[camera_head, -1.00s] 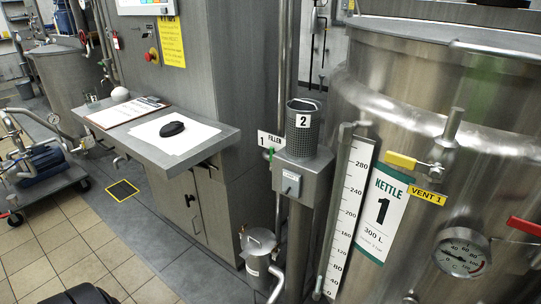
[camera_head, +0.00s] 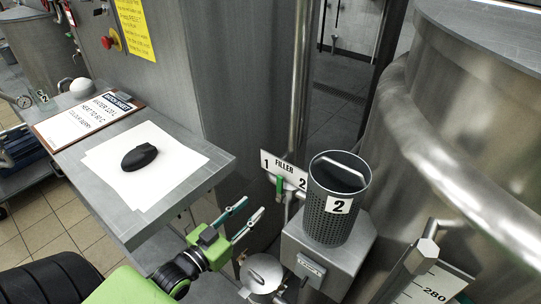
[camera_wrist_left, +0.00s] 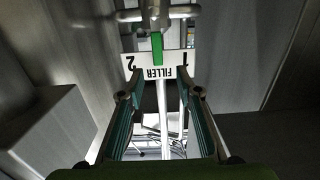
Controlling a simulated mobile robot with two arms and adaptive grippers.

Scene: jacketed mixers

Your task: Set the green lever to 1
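The green lever (camera_head: 279,187) is a small green handle on the pipe below the white FILLER sign (camera_head: 284,169), which is marked 1 at its left and 2 at its right. In the head view the lever hangs down near the sign's middle. In the left wrist view the lever (camera_wrist_left: 157,48) shows upside down, ahead of the fingers. My left gripper (camera_head: 253,213) is open and empty, short of the lever and to its lower left in the head view. In the wrist view its fingers (camera_wrist_left: 159,97) stand apart on both sides of the sign. My right gripper is not seen.
A perforated metal basket labelled 2 (camera_head: 339,203) stands on a grey box (camera_head: 328,251) right of the lever. A steel shelf (camera_head: 131,211) with papers and a black mouse-like object (camera_head: 139,157) lies left. A large kettle (camera_head: 480,140) fills the right.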

